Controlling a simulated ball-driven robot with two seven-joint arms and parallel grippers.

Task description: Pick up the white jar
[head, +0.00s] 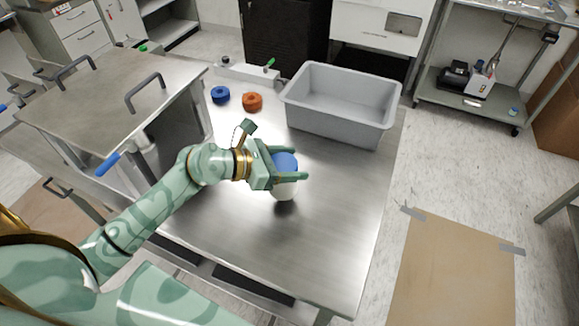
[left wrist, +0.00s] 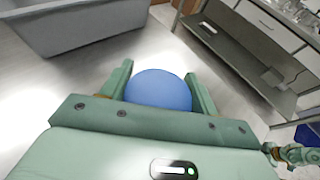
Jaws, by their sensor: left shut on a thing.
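The white jar (head: 284,190) with a blue lid (head: 285,162) is at the middle of the steel table (head: 330,230) in the head view. My left gripper (head: 296,164) has its two fingers on either side of the jar near the lid and is shut on it. In the left wrist view the blue lid (left wrist: 160,90) shows between the fingers of the left gripper (left wrist: 162,82); the jar body is hidden below it. I cannot tell whether the jar's base touches the table.
A grey bin (head: 340,122) stands at the back right of the table. A blue ring-shaped part (head: 220,95) and an orange one (head: 252,102) lie at its left. A steel box with handles (head: 110,90) stands at the left. The front right of the table is clear.

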